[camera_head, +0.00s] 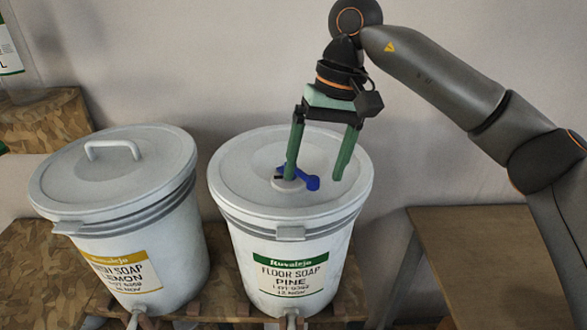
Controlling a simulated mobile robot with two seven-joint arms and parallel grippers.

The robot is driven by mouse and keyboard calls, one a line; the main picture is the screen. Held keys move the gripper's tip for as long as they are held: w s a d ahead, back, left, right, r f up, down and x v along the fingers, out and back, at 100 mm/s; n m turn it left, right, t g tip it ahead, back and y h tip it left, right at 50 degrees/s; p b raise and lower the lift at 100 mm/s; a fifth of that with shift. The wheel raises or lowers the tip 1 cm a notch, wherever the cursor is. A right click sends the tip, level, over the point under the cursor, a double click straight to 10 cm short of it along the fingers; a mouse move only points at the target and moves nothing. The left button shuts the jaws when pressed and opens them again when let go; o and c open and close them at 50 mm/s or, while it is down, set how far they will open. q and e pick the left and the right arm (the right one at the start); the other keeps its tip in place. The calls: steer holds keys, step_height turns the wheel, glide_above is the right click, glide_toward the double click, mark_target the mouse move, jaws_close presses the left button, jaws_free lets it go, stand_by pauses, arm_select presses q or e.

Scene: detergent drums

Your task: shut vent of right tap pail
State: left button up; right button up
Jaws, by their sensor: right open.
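The right tap pail (237,235) is white with a green-banded label reading floor soap pine. Its lid (240,160) carries a vent with a blue lever (311,183) on a small pale round base (284,185). My right gripper (314,179) points down over the lid with its green fingers apart. Its left finger hides part of the vent, and the blue lever shows on both sides of that finger. The right finger is clear of the lever. I cannot tell whether a finger touches the vent. My left gripper is not in view.
A second white pail (185,235), labelled lemon, stands close on the left, with a handle (112,149) on its lid. Both pails show spouts low in front. A brown table (480,245) stands empty at right. A camouflage-patterned box (45,122) is behind left.

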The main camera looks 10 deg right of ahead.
steer(key=shift+r, duration=0.15)
steer(key=shift+d+r, duration=0.3)
steer(key=shift+r, duration=0.75)
steer(key=shift+d+r, duration=0.25)
steer(key=shift+r, duration=0.75)
steer(key=shift+w, duration=0.1)
